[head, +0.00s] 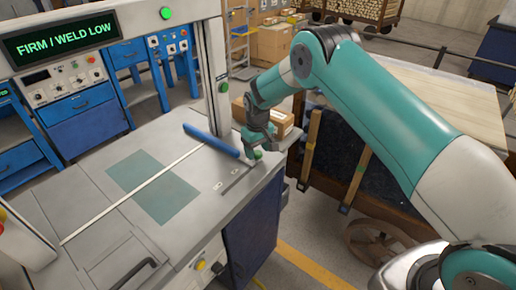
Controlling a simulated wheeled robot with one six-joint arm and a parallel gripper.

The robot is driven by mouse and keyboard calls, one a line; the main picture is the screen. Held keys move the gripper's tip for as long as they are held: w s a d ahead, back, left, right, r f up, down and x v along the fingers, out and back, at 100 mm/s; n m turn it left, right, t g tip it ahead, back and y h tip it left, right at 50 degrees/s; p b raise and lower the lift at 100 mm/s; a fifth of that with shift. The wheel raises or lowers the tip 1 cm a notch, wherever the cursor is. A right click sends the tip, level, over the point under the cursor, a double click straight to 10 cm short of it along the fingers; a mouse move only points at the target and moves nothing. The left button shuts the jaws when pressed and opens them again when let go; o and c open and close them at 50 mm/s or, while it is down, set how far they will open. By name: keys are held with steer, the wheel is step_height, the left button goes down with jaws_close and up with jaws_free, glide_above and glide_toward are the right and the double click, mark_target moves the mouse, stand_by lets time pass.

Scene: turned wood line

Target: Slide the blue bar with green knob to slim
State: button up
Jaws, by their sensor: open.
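The blue bar (210,140) lies slantwise on the grey machine top (105,220), toward its far right side. A small green knob (257,155) sits near the bar's right end, by the upper end of a dark slot (238,181). Small labels (219,186) lie beside the slot, too small to read. My gripper (259,146) points down at the green knob and is open. Its fingers partly hide the knob, and I cannot tell whether they touch it.
A frame post (213,70) rises beyond the bar, with green buttons on the frame. A teal patch (152,184) and a pale strip (130,192) lie on the top. A wooden cart (345,210) stands right of the machine.

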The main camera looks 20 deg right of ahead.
steer(key=shift+f, duration=0.35)
jaws_close()
steer(key=s+a, duration=0.3)
steer(key=a, duration=0.1)
steer(key=s+a, duration=0.3)
steer(key=a, duration=0.2)
steer(key=s+a+b, duration=0.1)
steer(key=s+a, duration=0.2)
steer(key=a, duration=0.1)
steer(key=shift+s+a, duration=0.15)
steer(key=shift+s, duration=0.2)
jaws_free()
steer(key=shift+a, duration=0.2)
steer(key=shift+d, duration=0.15)
